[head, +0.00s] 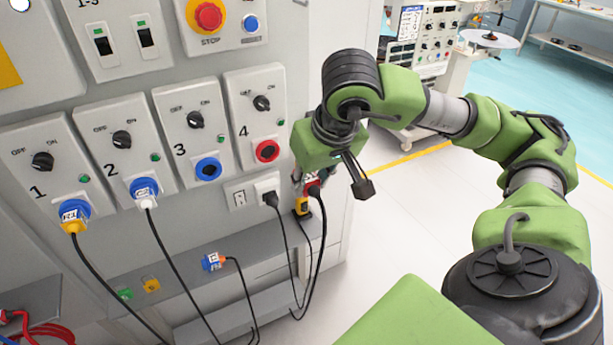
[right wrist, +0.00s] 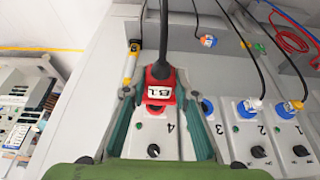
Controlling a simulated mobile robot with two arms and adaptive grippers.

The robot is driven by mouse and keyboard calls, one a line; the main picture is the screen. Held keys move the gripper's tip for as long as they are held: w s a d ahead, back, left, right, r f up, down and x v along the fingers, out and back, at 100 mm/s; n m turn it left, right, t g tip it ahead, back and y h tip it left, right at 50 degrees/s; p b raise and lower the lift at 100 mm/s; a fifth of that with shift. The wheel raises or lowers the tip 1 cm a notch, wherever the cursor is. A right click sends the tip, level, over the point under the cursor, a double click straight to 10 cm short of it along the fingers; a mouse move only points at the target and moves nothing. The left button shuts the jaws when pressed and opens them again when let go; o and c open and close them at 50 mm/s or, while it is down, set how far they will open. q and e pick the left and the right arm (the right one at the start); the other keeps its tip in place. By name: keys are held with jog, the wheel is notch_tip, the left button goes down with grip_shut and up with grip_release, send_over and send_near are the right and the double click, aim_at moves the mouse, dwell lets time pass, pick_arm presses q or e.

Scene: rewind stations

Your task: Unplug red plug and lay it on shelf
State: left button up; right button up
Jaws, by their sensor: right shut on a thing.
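The red plug (head: 312,187) is held by my right gripper (head: 330,181), in front of the right edge of the panel. In the right wrist view the red plug (right wrist: 161,84) has a white label and sits between the fingers, with its black cable running up. The red socket (head: 267,151) of station 4 is uncovered in the head view, and the plug is to its right, apart from it. The grey shelf (head: 185,272) runs below the stations. My left gripper is not in view.
Station 1 has a blue-and-yellow plug (head: 74,213) in its socket, and station 2 a blue-and-white plug (head: 145,191). Station 3's blue socket (head: 208,168) is empty. A blue plug (head: 212,261) lies on the shelf.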

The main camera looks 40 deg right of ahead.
aim_at(317, 194)
jog(key=shift+s+a+b, duration=0.2)
jog(key=shift+s, duration=0.55)
jog(key=shift+s+a+b, duration=0.15)
jog(key=shift+s, duration=0.6)
